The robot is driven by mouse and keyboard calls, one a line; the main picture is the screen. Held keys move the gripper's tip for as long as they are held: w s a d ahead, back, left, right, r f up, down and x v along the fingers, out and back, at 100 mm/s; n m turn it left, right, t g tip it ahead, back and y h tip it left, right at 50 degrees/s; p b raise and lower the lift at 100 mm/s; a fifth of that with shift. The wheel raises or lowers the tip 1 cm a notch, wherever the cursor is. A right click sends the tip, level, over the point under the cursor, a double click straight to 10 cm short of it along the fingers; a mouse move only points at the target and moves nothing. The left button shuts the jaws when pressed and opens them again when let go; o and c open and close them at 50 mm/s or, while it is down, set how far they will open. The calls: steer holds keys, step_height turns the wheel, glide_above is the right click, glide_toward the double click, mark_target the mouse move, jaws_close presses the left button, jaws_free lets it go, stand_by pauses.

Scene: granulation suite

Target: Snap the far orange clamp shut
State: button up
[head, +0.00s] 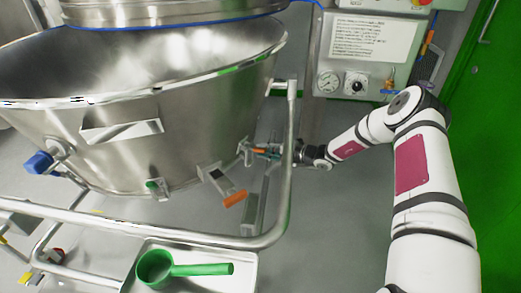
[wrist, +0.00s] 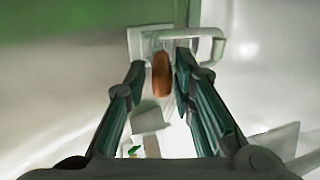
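The far orange clamp (head: 258,150) is on the lower right side of the steel bowl (head: 180,115), partly hidden by my gripper. Its orange handle (wrist: 162,75) shows in the wrist view, with a pale plate and a bent metal loop behind it. My gripper (head: 272,154) is at this clamp. In the wrist view my gripper (wrist: 160,67) has its two fingers apart, one on each side of the handle. A gap shows on the left; the right finger is very close, and I cannot tell if it touches.
A second, nearer orange-handled clamp (head: 235,198) sticks out from the bowl. A metal rail (head: 291,150) runs around the bowl, close to my gripper. A tray (head: 245,262) holds a green scoop (head: 160,268). A panel with a gauge (head: 328,82) stands behind.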

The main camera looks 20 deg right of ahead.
steer(key=v, duration=1)
steer(key=shift+c, duration=0.3)
